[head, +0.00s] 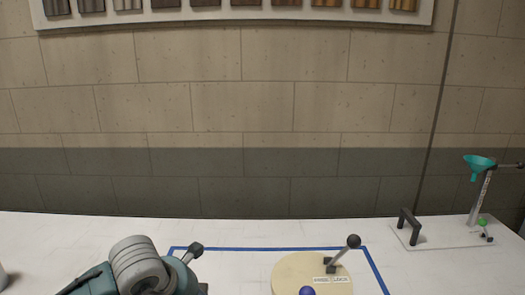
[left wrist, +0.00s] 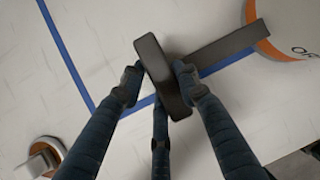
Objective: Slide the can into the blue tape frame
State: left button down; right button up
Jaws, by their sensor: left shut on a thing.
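A blue tape frame (head: 270,249) lies on the white table; its far and right edges show in the head view. A tape corner shows in the left wrist view (left wrist: 92,108). My left gripper (left wrist: 160,82) is shut on a dark handle bar (left wrist: 165,78). A dark stem (left wrist: 222,48) runs from this bar to a round piece with an orange rim (left wrist: 285,22), cut off by the picture and overlapping the tape line. I cannot tell whether this piece is the can. In the head view my left arm hides its own fingers. My right gripper is not in view.
A beige round board (head: 300,265) with a lever and a purple ball (head: 307,291) lies inside the frame. A stand with a teal funnel (head: 478,163) is at right. A white round object (left wrist: 38,158) is at the wrist view's lower left. The table's back strip is clear.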

pick_arm(q)
jog(key=w+b, duration=0.2)
jog(key=w, duration=0.5)
jog(key=shift+w, duration=0.4)
dwell(0.4)
jog(key=shift+w+a+r, duration=0.1)
jog(key=w+b, duration=0.1)
jog(key=w, duration=0.5)
jog(key=shift+b, duration=0.3)
dwell(0.7)
jog(key=shift+a, duration=0.1)
jog(key=c, duration=1.2)
grip_release()
